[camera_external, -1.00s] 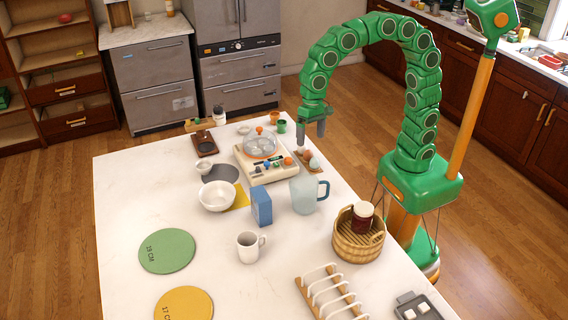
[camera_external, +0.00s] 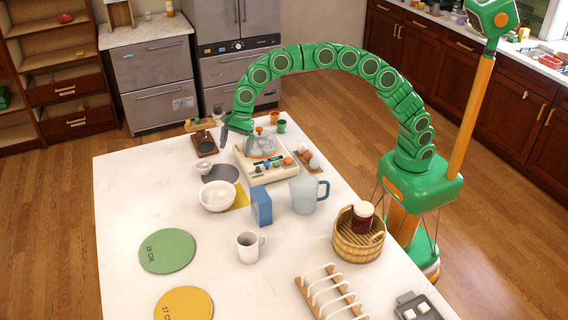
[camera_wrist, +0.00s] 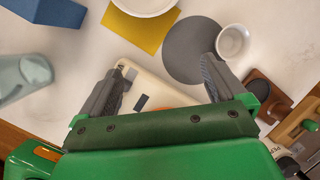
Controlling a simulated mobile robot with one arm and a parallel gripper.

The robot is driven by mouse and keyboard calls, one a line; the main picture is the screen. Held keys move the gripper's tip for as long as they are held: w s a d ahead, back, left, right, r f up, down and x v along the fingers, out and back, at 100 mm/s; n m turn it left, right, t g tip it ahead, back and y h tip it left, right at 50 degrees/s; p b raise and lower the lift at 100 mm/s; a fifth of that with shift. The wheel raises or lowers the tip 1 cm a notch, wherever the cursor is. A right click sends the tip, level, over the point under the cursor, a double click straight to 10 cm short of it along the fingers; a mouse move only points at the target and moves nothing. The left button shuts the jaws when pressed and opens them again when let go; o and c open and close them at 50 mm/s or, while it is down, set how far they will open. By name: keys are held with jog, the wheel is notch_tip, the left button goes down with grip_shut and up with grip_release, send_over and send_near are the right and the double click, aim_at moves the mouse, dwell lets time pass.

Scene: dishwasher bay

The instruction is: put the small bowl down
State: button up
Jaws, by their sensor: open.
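The small white bowl (camera_external: 204,167) stands on the table by the left edge of a dark grey disc (camera_external: 224,173). In the wrist view the small bowl (camera_wrist: 232,42) is upright, empty and overlaps the edge of the grey disc (camera_wrist: 187,50). A larger white bowl (camera_external: 217,196) stands in front of it, partly over a yellow square (camera_external: 240,199). My gripper (camera_external: 233,141) is open and empty above the back of the table. In the wrist view its fingers (camera_wrist: 164,68) are spread apart, with the small bowl beyond the right fingertip.
A cream board with a clear-domed pot (camera_external: 257,165) lies below and right of my gripper. A blue box (camera_external: 261,205), a pale jug (camera_external: 303,195) and a mug (camera_external: 248,246) stand nearer. A brown wooden item (camera_external: 204,144) is behind the small bowl.

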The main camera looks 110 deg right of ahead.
aim_at(204, 164)
jog(key=w+d+f+m, duration=0.2)
jog(key=d, duration=0.1)
jog(key=w+d+f+m, duration=0.2)
jog(key=w+d, duration=0.1)
jog(key=w+d+f+m+t+h, duration=0.1)
jog(key=w+d+f+m, duration=0.1)
jog(key=d+m, duration=0.1)
jog(key=shift+w+d, duration=0.35)
jog(key=shift+d, duration=0.2)
jog(key=shift+w+d+x, duration=0.1)
jog(key=shift+d+x, duration=0.05)
jog(key=shift+x, duration=1.8)
jog(key=shift+w+d+x, duration=0.1)
jog(key=shift+w+x, duration=0.05)
jog(key=shift+x, duration=1.8)
jog(key=shift+c, duration=0.3)
jog(key=shift+r, duration=0.1)
jog(key=c, duration=1.1)
jog(key=shift+r, duration=0.15)
